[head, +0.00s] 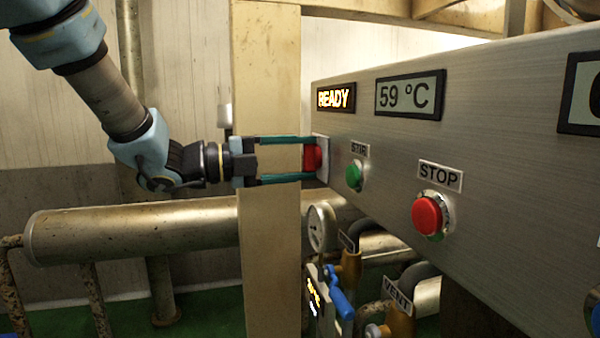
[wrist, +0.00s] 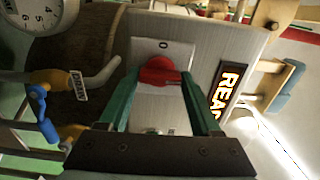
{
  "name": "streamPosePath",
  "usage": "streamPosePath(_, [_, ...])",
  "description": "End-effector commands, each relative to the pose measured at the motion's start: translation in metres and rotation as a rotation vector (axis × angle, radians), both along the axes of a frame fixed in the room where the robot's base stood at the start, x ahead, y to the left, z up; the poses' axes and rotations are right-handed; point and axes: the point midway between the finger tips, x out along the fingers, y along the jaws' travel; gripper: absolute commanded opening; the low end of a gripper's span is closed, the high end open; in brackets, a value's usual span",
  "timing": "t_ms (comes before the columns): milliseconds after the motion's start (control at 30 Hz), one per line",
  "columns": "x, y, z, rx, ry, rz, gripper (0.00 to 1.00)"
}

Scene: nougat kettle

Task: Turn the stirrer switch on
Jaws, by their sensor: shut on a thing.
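A red rotary switch (head: 311,158) sits on a pale plate at the left end of the steel control panel (head: 480,110). The switch also shows in the wrist view (wrist: 158,70), with a "0" on its plate above the knob; the mark at the plate's lower end is partly hidden. My gripper (head: 304,158) reaches in from the left, its two green fingers on either side of the red knob and shut on it. A green round lamp or button (head: 354,175) labelled "STIR" is just right of the switch.
A red STOP button (head: 427,215) is farther right on the panel. A lit "READY" display (head: 335,97) and a "59 °C" display (head: 410,95) sit above. Below are a gauge (head: 321,227), valves and pipes. A beige post (head: 268,90) stands behind my gripper.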

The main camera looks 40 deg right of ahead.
Motion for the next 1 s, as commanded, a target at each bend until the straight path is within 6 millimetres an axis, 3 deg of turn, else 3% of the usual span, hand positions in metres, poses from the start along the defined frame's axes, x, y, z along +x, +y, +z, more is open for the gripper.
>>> streamPosePath(567, [-0.0001,0.0006,-0.0015,-0.01,-0.033,-0.001,0.09])
streamPosePath(600, [-0.0001,0.0006,-0.0015,-0.01,-0.033,-0.001,0.66])
streamPosePath(867, [0.0,0.0003,-0.0008,-0.01,-0.032,-0.001,0.95])
streamPosePath(1000, [0.0,0.0002,-0.0006,-0.011,-0.032,0.0,0.95])
